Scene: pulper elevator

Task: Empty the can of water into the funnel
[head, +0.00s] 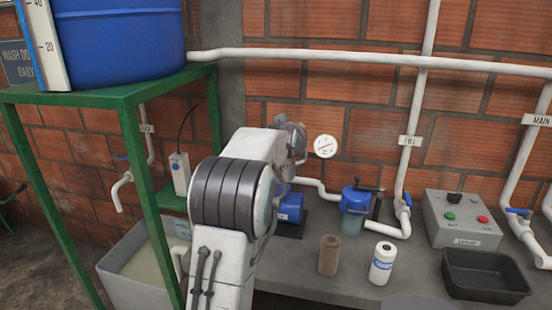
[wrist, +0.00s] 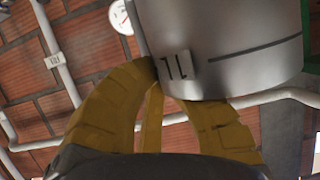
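The fingertips are partly hidden by the can. The can's mouth and any water in it do not show. In the head view my arm hides most of the gripper and can. I cannot make out a funnel for certain; a blue-topped fitting (head: 356,195) with a clear bowl sits on the bench.
The grey bench (head: 340,285) holds a brown cylinder (head: 329,255), a white bottle (head: 382,263), a black tray (head: 485,275) and a control box (head: 463,219). White pipes (head: 400,60) run along the brick wall. A green stand (head: 125,95) carries a blue tank (head: 120,40) at left.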

